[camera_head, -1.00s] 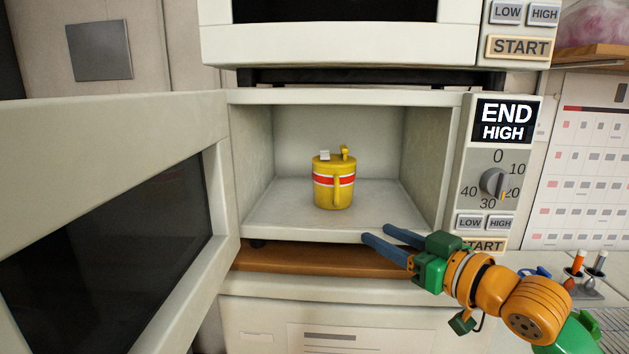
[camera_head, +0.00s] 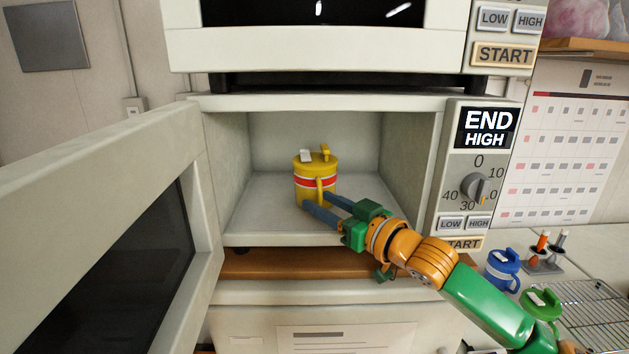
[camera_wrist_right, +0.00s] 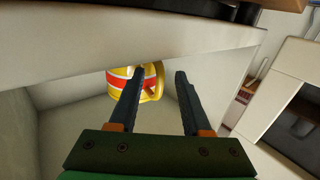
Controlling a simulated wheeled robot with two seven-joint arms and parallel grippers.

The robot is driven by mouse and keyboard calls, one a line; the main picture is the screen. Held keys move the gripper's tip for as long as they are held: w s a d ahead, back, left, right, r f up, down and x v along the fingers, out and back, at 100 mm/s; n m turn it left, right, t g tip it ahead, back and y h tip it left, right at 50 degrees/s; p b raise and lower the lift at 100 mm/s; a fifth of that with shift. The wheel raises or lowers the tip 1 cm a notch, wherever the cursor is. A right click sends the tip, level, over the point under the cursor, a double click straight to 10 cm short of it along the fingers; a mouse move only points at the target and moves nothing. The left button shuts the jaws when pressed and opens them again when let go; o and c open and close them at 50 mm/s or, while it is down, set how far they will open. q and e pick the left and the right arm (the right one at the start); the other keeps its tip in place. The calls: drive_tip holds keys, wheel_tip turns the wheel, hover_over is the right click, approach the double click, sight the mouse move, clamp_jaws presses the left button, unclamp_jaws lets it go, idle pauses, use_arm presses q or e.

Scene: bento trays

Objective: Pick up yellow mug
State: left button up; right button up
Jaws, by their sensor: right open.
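The yellow mug (camera_head: 309,186) with a red and white band and a lid stands upright inside the open microwave (camera_head: 262,222). Its handle faces the front, toward my right gripper. My right gripper (camera_head: 318,203) reaches into the microwave from the lower right, open, with its blue fingertips at the mug's lower front near the handle. In the right wrist view, the mug (camera_wrist_right: 118,80) shows behind the left finger, and its handle lies between the two fingers of the gripper (camera_wrist_right: 160,75). I cannot tell whether the fingers touch it. My left gripper is not in view.
The microwave door (camera_head: 150,210) stands open on the left. A second microwave (camera_head: 320,50) sits above. On the right counter are a blue mug (camera_head: 502,270), a green-lidded mug (camera_head: 541,304), a small holder (camera_head: 543,262) and a wire rack (camera_head: 590,305).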

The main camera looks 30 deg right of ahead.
drive_tip(key=shift+s, duration=0.15)
clamp_jaws()
drive_tip(key=shift+r, duration=0.1)
idle(1.2)
